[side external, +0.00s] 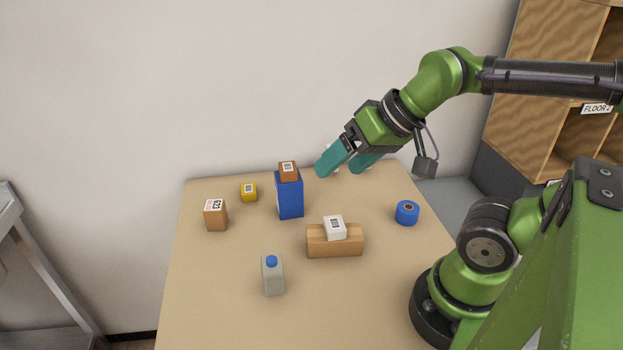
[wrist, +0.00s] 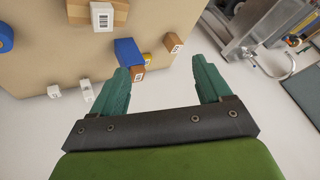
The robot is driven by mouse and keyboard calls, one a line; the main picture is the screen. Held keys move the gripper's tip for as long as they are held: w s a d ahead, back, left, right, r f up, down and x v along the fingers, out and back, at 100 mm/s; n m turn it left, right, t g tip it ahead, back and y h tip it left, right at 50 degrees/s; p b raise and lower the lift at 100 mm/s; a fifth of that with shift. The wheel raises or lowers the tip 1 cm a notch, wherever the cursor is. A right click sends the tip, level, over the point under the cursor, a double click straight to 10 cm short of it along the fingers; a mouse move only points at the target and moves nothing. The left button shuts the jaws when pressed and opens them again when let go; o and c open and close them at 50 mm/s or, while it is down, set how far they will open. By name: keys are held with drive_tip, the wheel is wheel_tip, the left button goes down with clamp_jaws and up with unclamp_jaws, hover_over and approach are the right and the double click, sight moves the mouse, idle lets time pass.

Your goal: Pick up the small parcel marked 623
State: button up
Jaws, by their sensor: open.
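The small parcel marked 623 (side external: 216,218) is a brown box standing at the left of the table, with a white label whose digits look turned around. In the wrist view, a brown labelled box (wrist: 172,45) beyond the right fingertip appears to be the same parcel; its digits are too small to read. My gripper (side external: 342,168) is open and empty above the table's back edge, well to the right of the parcel. In the wrist view its two teal fingers (wrist: 160,70) are spread apart with nothing held between them.
A blue box (side external: 289,197) carries a smaller brown parcel (side external: 288,172). A yellow parcel (side external: 249,193) stands near. A white parcel (side external: 335,228) rests on a wooden block (side external: 334,246). A bottle (side external: 272,276) and blue roll (side external: 407,213) stand apart.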

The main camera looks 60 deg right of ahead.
drive_tip(key=m+g, duration=0.4)
drive_tip(key=m, duration=2)
approach(215, 205)
drive_tip(key=shift+y, duration=0.4)
drive_tip(key=x, duration=0.4)
drive_tip(key=d+x, duration=0.1)
drive_tip(key=x, duration=0.2)
drive_tip(key=shift+w+f, duration=0.15)
drive_tip(key=shift+f, duration=0.05)
drive_tip(key=shift+a+x, duration=0.2)
drive_tip(key=shift+x, duration=2.55)
drive_tip(key=shift+c, duration=0.2)
